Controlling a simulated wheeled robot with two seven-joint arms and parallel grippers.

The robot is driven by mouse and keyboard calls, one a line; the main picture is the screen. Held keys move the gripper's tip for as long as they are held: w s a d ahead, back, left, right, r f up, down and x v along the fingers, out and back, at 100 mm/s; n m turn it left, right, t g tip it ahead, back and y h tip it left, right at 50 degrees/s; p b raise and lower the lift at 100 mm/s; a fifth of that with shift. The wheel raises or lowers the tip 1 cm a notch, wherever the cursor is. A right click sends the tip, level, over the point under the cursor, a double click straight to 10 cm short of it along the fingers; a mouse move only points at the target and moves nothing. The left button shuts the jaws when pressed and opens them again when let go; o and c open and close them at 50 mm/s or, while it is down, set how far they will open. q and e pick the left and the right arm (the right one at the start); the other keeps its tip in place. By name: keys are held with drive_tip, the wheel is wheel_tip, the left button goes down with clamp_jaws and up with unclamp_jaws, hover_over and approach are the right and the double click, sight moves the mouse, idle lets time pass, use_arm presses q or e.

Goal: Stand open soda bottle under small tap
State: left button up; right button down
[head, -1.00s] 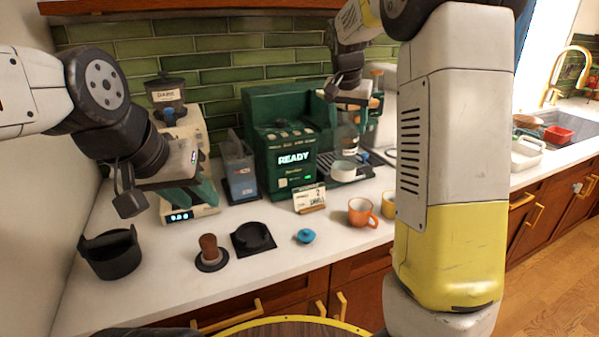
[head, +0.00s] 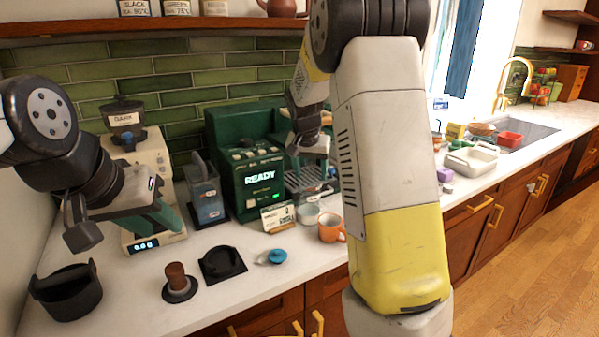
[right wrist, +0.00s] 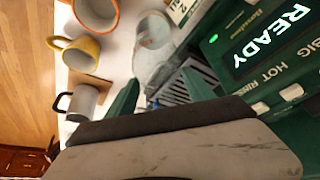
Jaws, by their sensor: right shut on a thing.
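My right gripper (head: 310,150) is shut on a clear thing, which I take for the soda bottle (head: 307,216). Its see-through outline is faint. Its pale round end hangs low, between the price card and the orange mug. In the right wrist view the clear bottle (right wrist: 153,32) runs out from between the green fingers. I cannot tell whether it touches the counter. The green READY machine (head: 262,178) with a slatted drip tray stands just behind it. No small tap can be made out. My left gripper (head: 155,217) is by the scale at left; its jaw opening is unclear.
An orange mug (head: 332,228) stands right of the bottle, a price card (head: 278,217) left of it. A yellow mug (right wrist: 80,52) shows in the wrist view.

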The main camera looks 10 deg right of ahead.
drive_tip(key=shift+f, duration=0.15)
drive_tip(key=shift+c, duration=1.9)
unclamp_jaws()
